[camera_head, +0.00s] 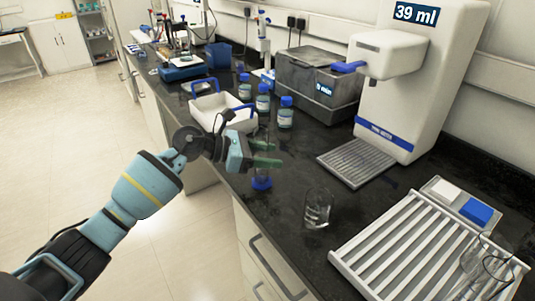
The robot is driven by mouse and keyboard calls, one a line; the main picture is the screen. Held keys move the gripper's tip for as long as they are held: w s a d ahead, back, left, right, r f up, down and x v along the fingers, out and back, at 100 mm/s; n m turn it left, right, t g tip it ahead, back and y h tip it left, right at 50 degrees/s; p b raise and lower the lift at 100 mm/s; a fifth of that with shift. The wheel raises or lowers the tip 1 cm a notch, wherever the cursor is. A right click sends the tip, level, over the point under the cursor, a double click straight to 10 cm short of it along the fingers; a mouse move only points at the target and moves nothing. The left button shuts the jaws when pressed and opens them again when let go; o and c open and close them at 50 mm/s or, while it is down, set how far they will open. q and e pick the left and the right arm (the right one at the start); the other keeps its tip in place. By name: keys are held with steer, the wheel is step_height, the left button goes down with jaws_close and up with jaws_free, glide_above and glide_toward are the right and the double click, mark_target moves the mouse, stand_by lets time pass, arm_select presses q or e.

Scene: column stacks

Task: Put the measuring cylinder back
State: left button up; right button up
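The measuring cylinder (261,183) is clear, with a blue base, and appears upright at the counter's front edge. Its clear tube is faint and partly hidden by my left gripper (264,154). The gripper's two green fingers point right, one on the far side and one on the near side of the tube. I cannot tell whether they press on it. It is also unclear whether the base touches the counter. My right gripper is not in view.
A glass beaker (318,208) stands right of the cylinder. A white slatted rack (425,245) lies at front right, with glassware on it. Blue-capped bottles (285,112) and a white tray (215,106) are behind. A dispenser (405,85) reads 39 ml.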

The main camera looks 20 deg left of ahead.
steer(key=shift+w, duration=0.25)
arm_select(q)
steer(key=shift+r, duration=0.15)
steer(key=shift+a+r, duration=0.1)
steer(key=shift+a, duration=0.1)
steer(key=b+v, duration=0.1)
steer(key=v, duration=1)
steer(key=shift+s+a, duration=0.2)
steer(key=shift+a, duration=0.05)
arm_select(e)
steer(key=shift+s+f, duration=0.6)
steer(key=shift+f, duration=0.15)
arm_select(q)
steer(key=shift+r, duration=0.15)
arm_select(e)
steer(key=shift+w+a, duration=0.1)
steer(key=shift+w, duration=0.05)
